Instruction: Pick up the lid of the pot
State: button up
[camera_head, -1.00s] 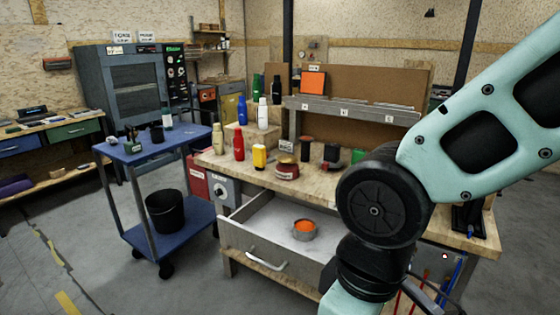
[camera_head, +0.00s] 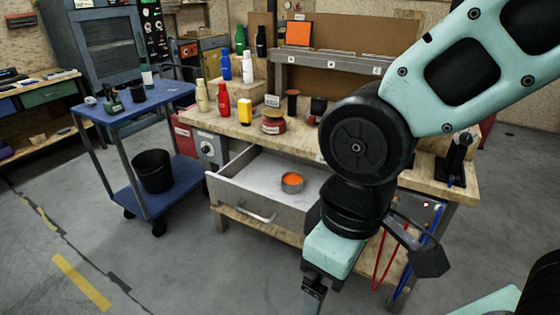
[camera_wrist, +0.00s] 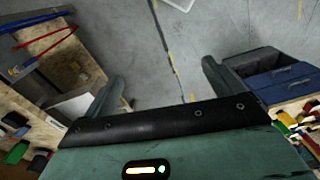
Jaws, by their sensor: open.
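A small round grey metal pot (camera_head: 292,182) with an orange top stands in the open drawer (camera_head: 236,200) of the workbench in the head view. I cannot tell whether the orange surface is a lid or contents. The pot is not recognisable in the wrist view.
Bottles, a red tin (camera_head: 273,126) and other items stand on the workbench top (camera_head: 232,130). A blue cart (camera_head: 185,198) with a black bucket (camera_head: 152,171) stands left of the drawer. Red and blue cables hang at the bench's right end. The floor in front is clear.

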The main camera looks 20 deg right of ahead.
aim_at(256, 113)
jog(key=i+j+z, duration=0.15)
jog(key=i+j, duration=0.25)
jog(key=i+j+z, duration=0.1)
jog(key=i+j, duration=0.25)
jog(key=j, duration=0.15)
jog(key=i+j+z, duration=0.15)
jog(key=i+j, duration=0.2)
jog(key=j, duration=0.2)
jog(key=i+j+z, duration=0.15)
jog(key=i+j, duration=0.15)
jog(key=j, duration=0.25)
jog(key=i+j+z, duration=0.1)
jog(key=i+j, duration=0.2)
jog(key=j, duration=0.25)
jog(key=i+j+z, duration=0.15)
jog(key=j, duration=0.45)
jog(key=i+j+z, duration=0.1)
jog(key=i+j, duration=0.25)
jog(key=j, duration=0.3)
jog(key=i+j+z, duration=0.15)
jog(key=j, duration=0.5)
jog(key=i, duration=0.05)
